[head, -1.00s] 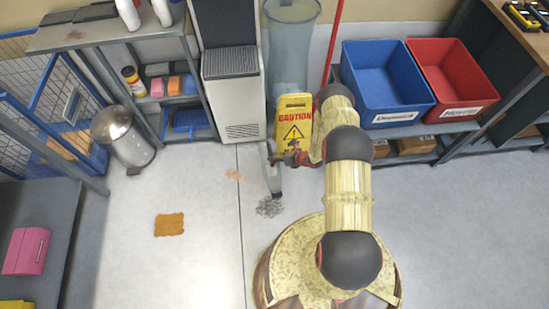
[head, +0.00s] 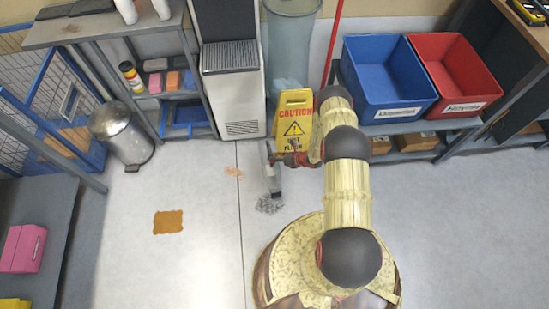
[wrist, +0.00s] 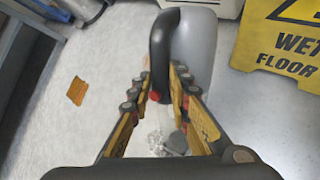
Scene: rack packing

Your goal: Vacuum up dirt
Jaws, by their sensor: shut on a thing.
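My gripper (wrist: 160,98) is shut on the black handle of a grey hand vacuum (wrist: 196,50). In the head view the vacuum (head: 270,170) hangs upright, nozzle down, close to the floor. A patch of grey dirt (head: 269,205) lies on the floor just below the nozzle; it also shows in the wrist view (wrist: 156,138), partly hidden by the gripper and nozzle. A faint orange patch of dirt (head: 235,172) lies left of the vacuum. A brown-orange patch (head: 168,222) lies farther left on the floor; it also shows in the wrist view (wrist: 77,91). Whether the nozzle touches the floor is unclear.
A yellow caution sign (head: 293,120) stands just behind the vacuum. A metal trash can (head: 122,134) stands at the left by the shelf (head: 95,32). Blue (head: 388,75) and red (head: 455,75) bins stand at the right. The floor at left centre is open.

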